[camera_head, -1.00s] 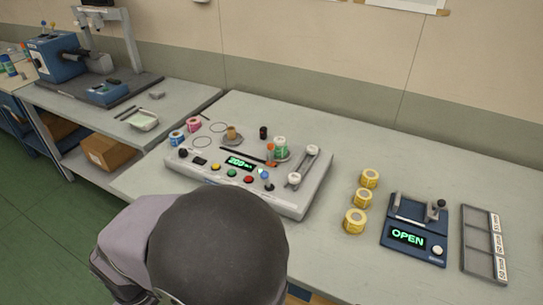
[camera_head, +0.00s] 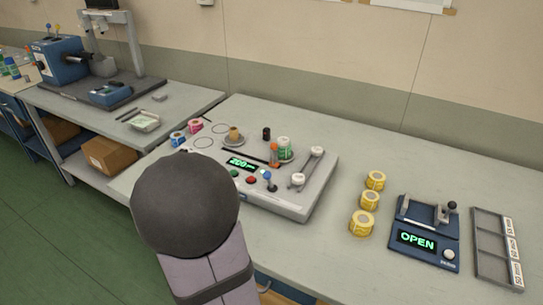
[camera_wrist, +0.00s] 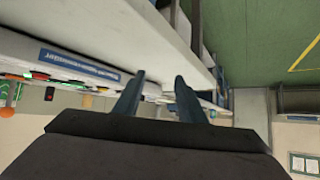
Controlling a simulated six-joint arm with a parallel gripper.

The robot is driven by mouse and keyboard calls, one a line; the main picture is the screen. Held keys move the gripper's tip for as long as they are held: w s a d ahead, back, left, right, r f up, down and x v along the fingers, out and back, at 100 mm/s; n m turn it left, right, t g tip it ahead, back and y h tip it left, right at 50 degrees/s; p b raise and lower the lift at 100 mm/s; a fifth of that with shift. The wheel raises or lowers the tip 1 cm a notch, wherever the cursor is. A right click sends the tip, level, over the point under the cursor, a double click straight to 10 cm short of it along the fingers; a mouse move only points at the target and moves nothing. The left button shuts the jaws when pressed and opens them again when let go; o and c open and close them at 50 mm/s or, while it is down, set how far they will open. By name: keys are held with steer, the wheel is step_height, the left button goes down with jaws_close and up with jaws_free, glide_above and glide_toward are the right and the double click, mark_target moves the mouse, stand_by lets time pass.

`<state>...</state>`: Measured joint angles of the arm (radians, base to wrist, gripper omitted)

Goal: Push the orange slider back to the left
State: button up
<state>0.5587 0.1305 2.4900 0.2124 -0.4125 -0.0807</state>
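An orange piece at the left edge of the wrist view may be the slider, but I cannot tell for sure. In the head view my own arm hides the gripper and the console's front left part.
Red (camera_head: 251,180) and blue-topped controls stand in front of the slot. Yellow rolls (camera_head: 370,200), a blue device reading OPEN (camera_head: 424,240) and a grey tray (camera_head: 497,250) stand further right on the table.

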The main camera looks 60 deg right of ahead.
steer(key=s+d+r+m+g+h+b, duration=0.1)
steer(key=s+d+r+m+h, duration=0.2)
steer(key=d, duration=0.5)
steer(key=s+d+r+m+h+b, duration=0.1)
steer(key=s+d+h, duration=0.3)
steer(key=d, duration=0.3)
steer(key=m+g+h+b, duration=0.1)
steer(key=m+g+h, duration=0.2)
steer(key=h, duration=0.1)
glide_toward(273, 146)
steer(key=shift+d, duration=0.55)
steer(key=shift+p+x, duration=0.65)
steer(key=shift+x, duration=3)
steer(key=shift+w+f, duration=0.1)
steer(key=shift+w, duration=0.05)
jaws_close()
